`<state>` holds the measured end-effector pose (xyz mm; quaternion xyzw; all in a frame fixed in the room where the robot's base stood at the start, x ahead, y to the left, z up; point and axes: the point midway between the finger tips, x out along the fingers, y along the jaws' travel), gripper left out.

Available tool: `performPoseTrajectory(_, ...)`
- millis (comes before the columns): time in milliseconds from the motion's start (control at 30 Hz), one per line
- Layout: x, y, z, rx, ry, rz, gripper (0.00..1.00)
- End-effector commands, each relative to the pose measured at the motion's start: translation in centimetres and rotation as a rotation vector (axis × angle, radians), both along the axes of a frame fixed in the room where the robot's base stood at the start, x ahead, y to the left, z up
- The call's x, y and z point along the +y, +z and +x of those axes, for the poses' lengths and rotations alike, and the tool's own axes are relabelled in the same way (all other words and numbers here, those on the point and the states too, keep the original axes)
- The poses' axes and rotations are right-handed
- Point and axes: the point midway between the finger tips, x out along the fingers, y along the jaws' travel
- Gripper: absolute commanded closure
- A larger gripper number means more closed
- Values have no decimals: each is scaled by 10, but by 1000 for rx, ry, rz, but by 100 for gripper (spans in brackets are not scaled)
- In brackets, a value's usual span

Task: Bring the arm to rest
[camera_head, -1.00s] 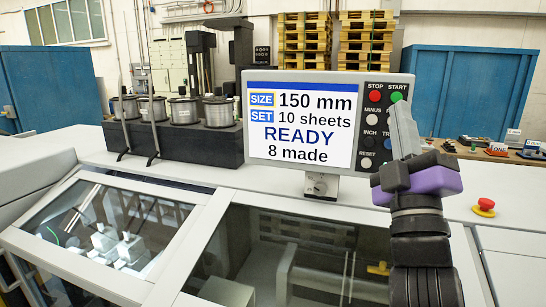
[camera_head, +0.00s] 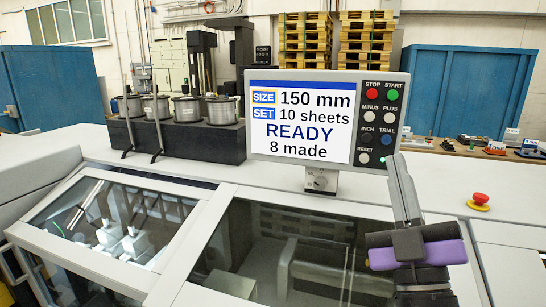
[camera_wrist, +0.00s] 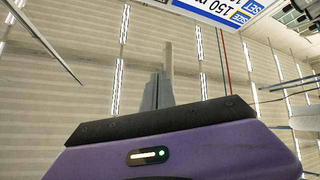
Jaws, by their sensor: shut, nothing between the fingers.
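My gripper (camera_head: 398,168) is in front of the machine's control panel, low and to the right of it, with its grey fingers pointing up. The fingers are together and empty, apart from the panel. In the wrist view my gripper (camera_wrist: 168,50) also shows its fingers together with nothing between them. The control panel (camera_head: 327,118) reads 150 mm, 10 sheets, READY, 8 made. Its column of buttons, from STOP and START at the top to RESET at the bottom, is in clear view. A corner of the screen (camera_wrist: 225,12) shows upside down in the wrist view.
A red emergency stop button (camera_head: 480,199) sits on the machine's white top (camera_head: 440,180) to the right of my gripper. Glass covers (camera_head: 290,260) lie below. Wire spools (camera_head: 187,109) stand on a black block at the left. Small items lie on the bench at the back right.

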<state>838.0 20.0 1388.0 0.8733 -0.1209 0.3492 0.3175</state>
Motion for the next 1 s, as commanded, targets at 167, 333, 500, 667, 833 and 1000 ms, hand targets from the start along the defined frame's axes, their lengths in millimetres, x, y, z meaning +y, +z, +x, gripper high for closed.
performPoseTrajectory(167, 0, -66, -27, 97, 101, 92, 100)
performPoseTrajectory(333, -1, -133, -65, 210, 189, 203, 100)
performPoseTrajectory(500, -3, -190, -109, 328, 248, 315, 100)
performPoseTrajectory(667, -7, -237, -155, 442, 279, 421, 100)
performPoseTrajectory(833, -11, -278, -207, 566, 287, 526, 100)
performPoseTrajectory(1000, -15, -312, -262, 695, 268, 617, 100)
